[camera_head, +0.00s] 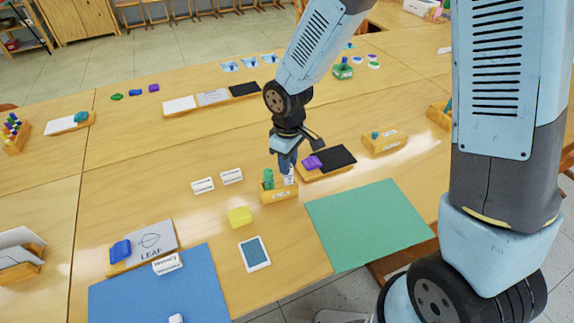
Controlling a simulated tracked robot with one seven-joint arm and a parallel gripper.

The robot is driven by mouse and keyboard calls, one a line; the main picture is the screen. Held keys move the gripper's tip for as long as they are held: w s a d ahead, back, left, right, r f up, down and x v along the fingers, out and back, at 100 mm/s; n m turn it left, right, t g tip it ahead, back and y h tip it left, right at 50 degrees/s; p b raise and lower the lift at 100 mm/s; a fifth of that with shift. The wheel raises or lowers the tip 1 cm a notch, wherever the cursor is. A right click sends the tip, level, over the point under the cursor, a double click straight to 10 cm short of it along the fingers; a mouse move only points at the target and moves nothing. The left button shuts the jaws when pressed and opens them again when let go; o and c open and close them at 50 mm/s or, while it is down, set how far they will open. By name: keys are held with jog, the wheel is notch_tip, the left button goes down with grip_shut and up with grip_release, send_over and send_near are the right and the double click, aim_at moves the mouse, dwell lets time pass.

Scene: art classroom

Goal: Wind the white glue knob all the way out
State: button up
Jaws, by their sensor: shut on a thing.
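My gripper (287,172) points down over a small wooden holder (279,195) on the table. It is shut on the top of a small white glue stick (289,180) that stands upright in the holder's right side. The fingers hide most of the white glue stick, and its knob cannot be made out clearly. A green stick (268,179) stands beside it in the left side of the same holder.
A purple block (312,162) lies by a black pad (336,157) just right of the gripper. A green mat (370,224), a yellow block (240,216) and a small tablet-like card (255,253) lie in front. Another labelled wooden holder (384,142) stands farther right.

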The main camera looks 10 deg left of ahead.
dwell(0.5)
jog(key=m, duration=0.5)
jog(key=shift+m, duration=0.4)
jog(key=m, duration=0.5)
jog(key=shift+m, duration=0.4)
jog(key=o, duration=1.5)
